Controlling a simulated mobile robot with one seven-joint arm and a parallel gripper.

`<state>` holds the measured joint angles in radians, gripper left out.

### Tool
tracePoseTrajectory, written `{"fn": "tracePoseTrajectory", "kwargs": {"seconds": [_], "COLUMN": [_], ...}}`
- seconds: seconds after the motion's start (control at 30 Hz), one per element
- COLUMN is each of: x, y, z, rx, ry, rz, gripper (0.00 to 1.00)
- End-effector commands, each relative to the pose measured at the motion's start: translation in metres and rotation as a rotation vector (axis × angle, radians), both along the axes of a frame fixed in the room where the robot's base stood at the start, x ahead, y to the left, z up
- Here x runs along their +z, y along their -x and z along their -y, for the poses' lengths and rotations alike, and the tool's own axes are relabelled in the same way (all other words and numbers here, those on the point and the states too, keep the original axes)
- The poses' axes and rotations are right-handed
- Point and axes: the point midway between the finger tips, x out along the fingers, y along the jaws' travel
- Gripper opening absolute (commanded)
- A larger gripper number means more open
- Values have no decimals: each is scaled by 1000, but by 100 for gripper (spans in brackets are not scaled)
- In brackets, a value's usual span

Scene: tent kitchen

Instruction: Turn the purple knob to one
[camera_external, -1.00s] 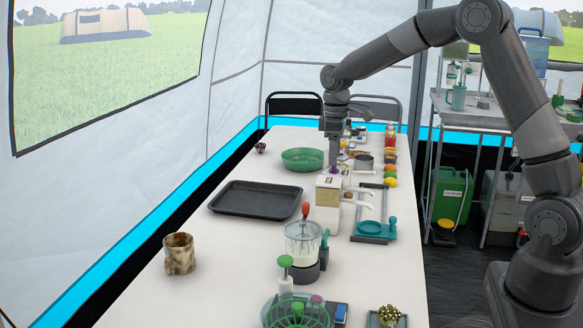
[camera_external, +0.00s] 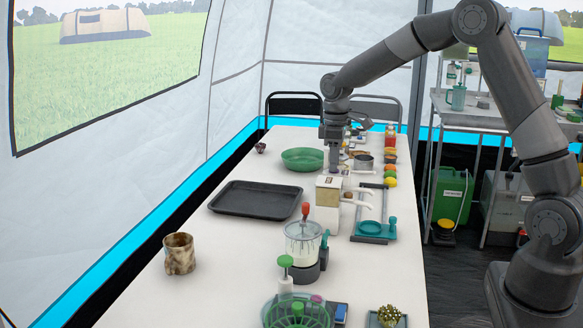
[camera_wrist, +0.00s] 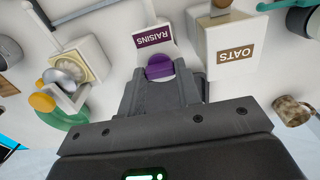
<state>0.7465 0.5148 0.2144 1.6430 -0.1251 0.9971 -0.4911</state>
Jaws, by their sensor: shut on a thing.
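The purple knob (camera_wrist: 160,67) is between the fingers of my gripper (camera_wrist: 160,86) in the wrist view. My gripper is shut on it. The knob belongs to a white dispenser with a purple label reading RAISINS (camera_wrist: 152,36). In the external view my gripper (camera_external: 334,166) points straight down at the dispensers, and the knob is hidden there by the gripper. A second dispenser, with a brown label reading OATS (camera_wrist: 235,53), stands beside it; its knob is not clearly visible. I cannot read any number or mark at the purple knob.
A green bowl (camera_external: 303,160) and a black tray (camera_external: 255,200) lie left of the dispensers. A teal press (camera_external: 372,228) is to the right. A blender (camera_external: 304,240) and a mottled cup (camera_external: 179,254) stand nearer the camera.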

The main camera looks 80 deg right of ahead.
Motion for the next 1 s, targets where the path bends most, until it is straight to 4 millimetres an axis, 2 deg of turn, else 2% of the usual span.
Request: {"fn": "tracePoseTrajectory", "kwargs": {"seconds": [0.27, 0.47, 1.0], "x": [0, 0, 0], "y": [0, 0, 0], "z": [0, 0, -1], "rx": [-12, -83, -545], "ry": [0, 0, 1], "rz": [0, 0, -1], "gripper": [8, 8, 8]}}
